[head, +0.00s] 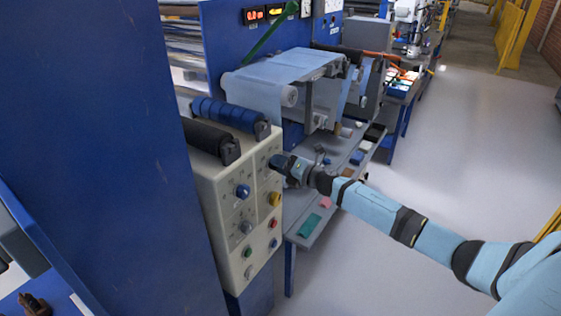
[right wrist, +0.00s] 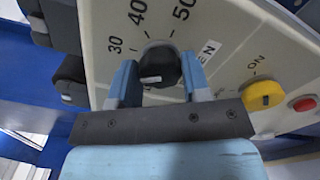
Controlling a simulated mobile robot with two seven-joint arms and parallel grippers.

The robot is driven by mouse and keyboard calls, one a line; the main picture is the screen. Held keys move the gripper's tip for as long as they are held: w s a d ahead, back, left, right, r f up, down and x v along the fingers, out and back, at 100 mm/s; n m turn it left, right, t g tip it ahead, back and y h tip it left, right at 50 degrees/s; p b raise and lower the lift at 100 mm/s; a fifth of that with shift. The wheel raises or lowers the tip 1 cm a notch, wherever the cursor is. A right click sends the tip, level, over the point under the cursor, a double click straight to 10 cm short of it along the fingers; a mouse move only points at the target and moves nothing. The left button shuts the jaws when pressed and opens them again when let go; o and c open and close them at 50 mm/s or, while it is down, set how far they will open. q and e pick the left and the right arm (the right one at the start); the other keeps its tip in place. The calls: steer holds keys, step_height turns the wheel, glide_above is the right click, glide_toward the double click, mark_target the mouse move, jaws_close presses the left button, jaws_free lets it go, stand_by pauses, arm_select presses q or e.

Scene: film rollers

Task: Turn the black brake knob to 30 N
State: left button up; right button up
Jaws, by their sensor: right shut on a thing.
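The black brake knob (right wrist: 158,65) sits on the cream panel in the right wrist view, with printed numbers 30, 40 and 50 around its upper side. A pale mark shows on the knob's lower face; I cannot tell which number the knob is set to. My right gripper (right wrist: 160,82) is shut on the knob, one blue finger on each side. In the head view my right gripper (head: 279,163) is at the upper right of the cream control panel (head: 221,205) and hides the knob. My left gripper is not in view.
The panel also carries a blue knob (head: 243,191), a yellow knob (head: 274,199), red and green buttons. In the right wrist view the yellow knob (right wrist: 262,95) and a red button (right wrist: 304,104) are right of the gripper. Dark and blue rollers stand above the panel.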

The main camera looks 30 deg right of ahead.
steer(key=m+p, duration=0.2)
steer(key=m, duration=0.3)
steer(key=shift+m, duration=0.4)
steer(key=shift+f, duration=0.1)
stand_by(0.3)
steer(key=o, duration=0.9)
steer(key=shift+b+v, duration=1)
steer(key=shift+v, duration=5.95)
steer(key=shift+f, duration=0.1)
